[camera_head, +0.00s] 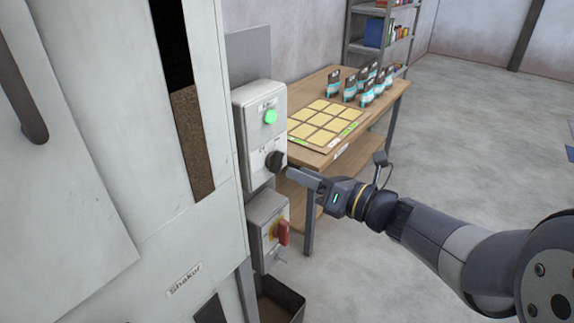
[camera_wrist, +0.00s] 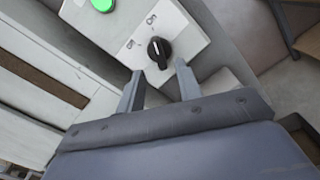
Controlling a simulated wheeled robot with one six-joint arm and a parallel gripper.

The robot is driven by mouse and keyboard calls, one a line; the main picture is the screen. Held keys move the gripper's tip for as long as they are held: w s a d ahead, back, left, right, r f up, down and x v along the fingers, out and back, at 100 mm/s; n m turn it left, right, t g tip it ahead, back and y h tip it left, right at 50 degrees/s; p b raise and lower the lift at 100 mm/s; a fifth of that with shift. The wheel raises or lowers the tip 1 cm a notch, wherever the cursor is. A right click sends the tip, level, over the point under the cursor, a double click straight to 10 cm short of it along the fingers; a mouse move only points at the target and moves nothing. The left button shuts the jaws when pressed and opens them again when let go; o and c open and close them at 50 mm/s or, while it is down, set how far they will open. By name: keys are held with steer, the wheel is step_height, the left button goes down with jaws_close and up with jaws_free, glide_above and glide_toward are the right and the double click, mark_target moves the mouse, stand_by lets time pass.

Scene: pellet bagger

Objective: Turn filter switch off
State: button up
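The filter switch is most likely the black rotary knob (camera_head: 274,160) on the grey control box (camera_head: 246,143), below a lit green lamp (camera_head: 270,117). In the wrist view the black knob (camera_wrist: 159,52) sits between two labels too small to read surely, with a white mark on it. My gripper (camera_head: 290,172) points at the knob from the right. In the wrist view its two fingers (camera_wrist: 158,86) are apart with nothing between them, and the knob lies just beyond their tips. I see no contact with the knob.
A lower box with a red handle (camera_head: 282,232) hangs under the control box. The white machine marked Shaker (camera_head: 185,281) fills the left. A wooden table (camera_head: 375,118) with yellow cards and several packets stands behind. Floor (camera_head: 480,120) at right is clear.

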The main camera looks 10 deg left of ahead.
mark_target(281, 166)
steer(key=shift+p+x, duration=0.3)
steer(key=shift+x, duration=1.85)
jaws_close()
